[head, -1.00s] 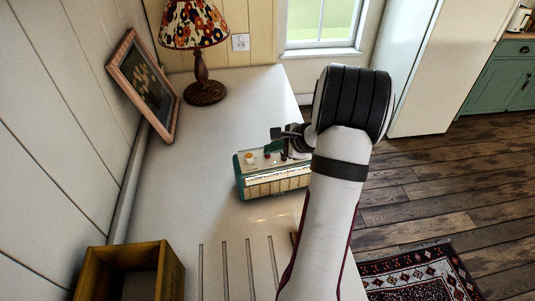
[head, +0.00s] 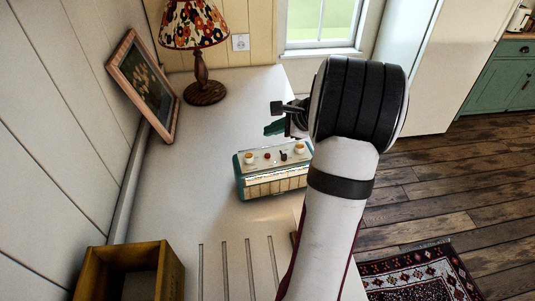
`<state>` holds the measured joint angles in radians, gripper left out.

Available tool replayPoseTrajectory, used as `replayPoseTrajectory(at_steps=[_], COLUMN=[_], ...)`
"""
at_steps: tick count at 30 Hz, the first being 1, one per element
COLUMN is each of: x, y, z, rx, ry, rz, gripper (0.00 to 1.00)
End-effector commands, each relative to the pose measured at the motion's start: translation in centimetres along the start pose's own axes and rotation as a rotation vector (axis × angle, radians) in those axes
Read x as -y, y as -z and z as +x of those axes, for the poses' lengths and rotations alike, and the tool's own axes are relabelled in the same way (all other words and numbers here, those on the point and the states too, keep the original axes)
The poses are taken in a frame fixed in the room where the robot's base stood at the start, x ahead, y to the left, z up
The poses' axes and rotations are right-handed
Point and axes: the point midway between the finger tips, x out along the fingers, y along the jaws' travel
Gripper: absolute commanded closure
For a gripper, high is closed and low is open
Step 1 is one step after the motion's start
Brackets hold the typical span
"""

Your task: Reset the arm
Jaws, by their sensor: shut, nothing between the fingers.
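My gripper (head: 272,118) is at the left end of my raised arm, above and behind the radio as seen in the head view. Its fingers are small and partly hidden by my wrist, and nothing is held in them. A teal and cream radio (head: 272,172) stands upright on the white counter (head: 190,175), near its right edge. The knobs on the radio's top are in plain view, and the gripper is apart from it.
A lamp with a flowered shade (head: 194,24) and a leaning picture frame (head: 146,84) stand at the back left. A wooden box (head: 88,272) is at the front left, beside grooves in the counter. The middle of the counter is clear. A patterned rug (head: 418,274) lies on the floor.

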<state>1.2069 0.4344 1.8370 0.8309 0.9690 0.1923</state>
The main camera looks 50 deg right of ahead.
Motion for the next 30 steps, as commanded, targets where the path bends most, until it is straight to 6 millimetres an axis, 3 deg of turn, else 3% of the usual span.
replayPoseTrajectory(at_steps=[8,11,14,15,17,18,19,21,24,27,30], x=[-0.2,-1.9,-7.2,-10.2,-15.2,-18.7,-21.4,-27.2,-33.2,-36.0,-36.0], y=[-0.4,-4.6,-12.7,-15.9,-19.8,-21.8,-22.8,-23.8,-22.4,-20.1,-20.1], z=[0.1,0.5,0.2,-0.4,-1.9,-3.3,-4.6,-7.7,-11.7,-14.1,-14.1], rx=[0.004,0.041,0.118,0.152,0.203,0.234,0.257,0.300,0.336,0.345,0.345], ry=[-0.007,-0.076,-0.231,-0.305,-0.419,-0.494,-0.550,-0.671,-0.804,-0.880,-0.880], rz=[-0.011,-0.117,-0.357,-0.478,-0.664,-0.797,-0.899,-1.138,-1.445,-1.658,-1.658], gripper=[1.00,1.00,1.00,1.00,1.00,1.00,1.00,1.00,1.00,1.00,1.00])
